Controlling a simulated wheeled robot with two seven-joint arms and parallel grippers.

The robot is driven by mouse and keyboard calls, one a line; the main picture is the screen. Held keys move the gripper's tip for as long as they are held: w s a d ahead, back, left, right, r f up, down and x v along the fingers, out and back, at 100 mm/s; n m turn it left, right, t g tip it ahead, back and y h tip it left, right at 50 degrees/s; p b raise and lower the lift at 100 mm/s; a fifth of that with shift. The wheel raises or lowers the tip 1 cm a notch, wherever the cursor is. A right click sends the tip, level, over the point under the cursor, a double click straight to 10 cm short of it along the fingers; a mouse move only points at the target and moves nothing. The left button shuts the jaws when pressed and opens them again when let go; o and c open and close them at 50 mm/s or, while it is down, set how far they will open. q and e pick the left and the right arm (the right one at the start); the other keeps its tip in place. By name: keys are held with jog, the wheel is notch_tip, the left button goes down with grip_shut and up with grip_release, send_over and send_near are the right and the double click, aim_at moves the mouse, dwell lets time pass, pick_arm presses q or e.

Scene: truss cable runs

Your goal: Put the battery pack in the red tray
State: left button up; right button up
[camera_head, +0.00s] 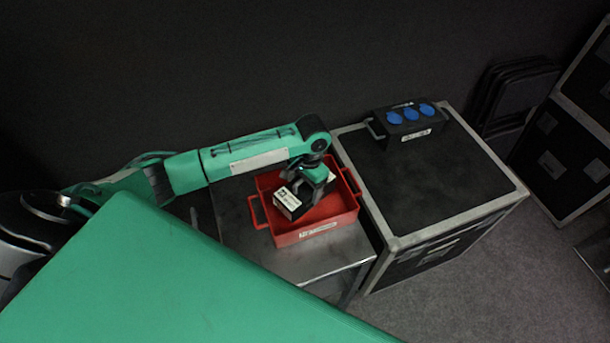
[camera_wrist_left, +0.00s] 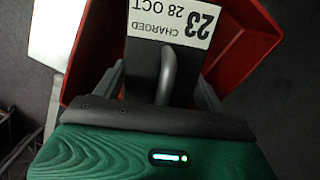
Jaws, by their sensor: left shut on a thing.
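The battery pack (camera_head: 289,204) is a dark block with a white label. It also shows in the left wrist view (camera_wrist_left: 143,66), where its label reads "23", "CHARGED" and "28 OCT" and a grey handle stands up from it. My left gripper (camera_head: 300,188) is shut on the pack, its fingers at either side of the handle in the wrist view. The pack is within the outline of the red tray (camera_head: 318,228); I cannot tell if it touches the tray floor. The tray's wall also shows in the wrist view (camera_wrist_left: 245,45). My right gripper is out of view.
The red tray stands on a grey metal table (camera_head: 335,262). To its right is a black flight case (camera_head: 435,190) with metal edges, carrying a power box (camera_head: 410,120) with blue sockets. More black cases (camera_head: 570,150) stand at the far right. The grey floor between is clear.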

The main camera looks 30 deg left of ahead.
aim_at(305, 193)
pick_arm(q)
notch_tip(305, 193, down, 4)
jog(key=shift+r+p, duration=0.2)
jog(key=shift+p, duration=0.15)
jog(key=shift+f, duration=0.3)
jog(key=o, duration=1.8)
jog(key=shift+f, duration=0.15)
